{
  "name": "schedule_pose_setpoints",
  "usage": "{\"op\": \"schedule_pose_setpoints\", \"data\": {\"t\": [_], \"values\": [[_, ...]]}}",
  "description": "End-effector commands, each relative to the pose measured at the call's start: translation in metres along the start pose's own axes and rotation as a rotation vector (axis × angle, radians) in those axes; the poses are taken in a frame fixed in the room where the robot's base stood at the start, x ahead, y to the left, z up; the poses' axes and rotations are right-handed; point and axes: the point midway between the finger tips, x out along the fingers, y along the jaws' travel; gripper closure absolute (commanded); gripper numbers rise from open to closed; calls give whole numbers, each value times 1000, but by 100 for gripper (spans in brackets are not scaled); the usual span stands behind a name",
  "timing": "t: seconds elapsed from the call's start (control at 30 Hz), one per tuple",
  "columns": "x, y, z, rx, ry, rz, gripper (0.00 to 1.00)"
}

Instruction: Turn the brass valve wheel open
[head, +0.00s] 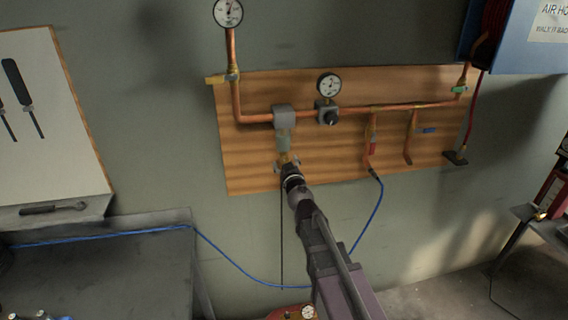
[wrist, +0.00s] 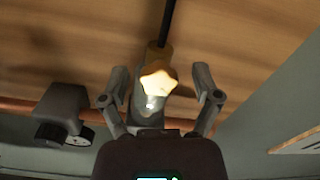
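A brass-coloured, star-shaped wheel (wrist: 158,80) shows in the middle of the wrist view, brightly lit. It sits at the end of a grey cylindrical body. My gripper (wrist: 161,82) is open, with one finger on each side of the wheel and a visible gap on both sides. In the head view my gripper (head: 289,165) is up at the lower middle of the wooden board, under a grey filter-like unit (head: 283,118). It hides most of the wheel there.
Copper pipe (head: 255,118) runs across the wooden board (head: 245,165). A regulator with a gauge (head: 329,86) is right of the grey unit; its dark knob (wrist: 50,132) shows left in the wrist view. A blue hose (head: 376,210) hangs lower right. A dark bench (head: 100,265) stands left.

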Motion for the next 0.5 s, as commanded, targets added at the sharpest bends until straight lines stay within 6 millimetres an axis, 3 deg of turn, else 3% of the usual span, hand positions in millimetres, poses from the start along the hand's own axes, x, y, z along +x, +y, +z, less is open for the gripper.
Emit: {"op": "schedule_pose_setpoints", "data": {"t": [0.27,0.5], "values": [[-1,1,0,0,0,2,18],[-17,1,0,0,-1,1,18]]}}
